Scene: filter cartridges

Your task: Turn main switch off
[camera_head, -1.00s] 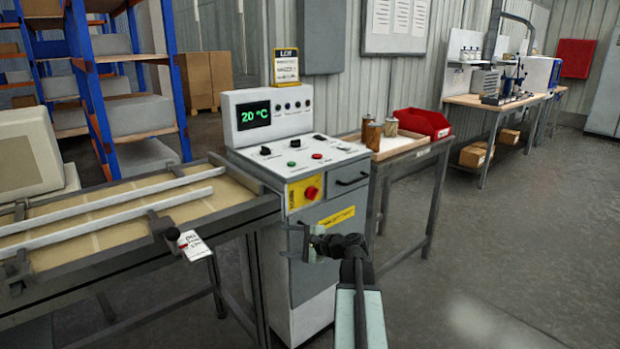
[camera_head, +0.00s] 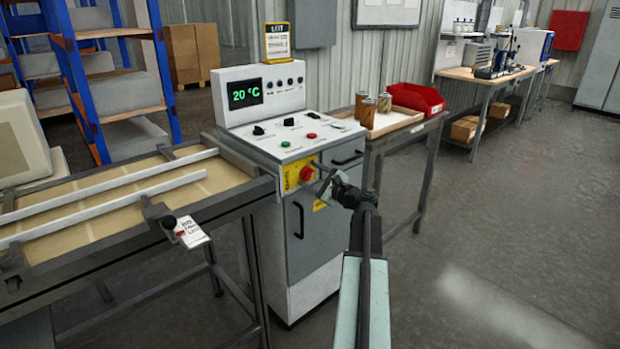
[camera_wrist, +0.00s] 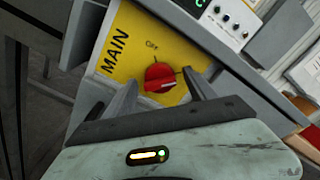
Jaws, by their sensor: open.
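The main switch (camera_head: 307,174) is a red rotary knob on a yellow plate (camera_head: 291,176) on the front of the grey and white control cabinet (camera_head: 330,225). In the wrist view the red knob (camera_wrist: 160,77) sits on the yellow plate (camera_wrist: 125,48), which reads "MAIN", with a smaller mark above the knob. My gripper (camera_head: 319,184) is in front of the plate. In the wrist view my gripper (camera_wrist: 162,88) is open, with one finger on each side of the knob. I cannot tell whether the fingers touch it.
The cabinet display (camera_head: 245,92) reads 20 °C. A conveyor table (camera_head: 110,215) with rails stands at the left. A side table (camera_head: 400,135) with several jars and a red bin (camera_head: 417,97) stands right of the cabinet. The floor at right is clear.

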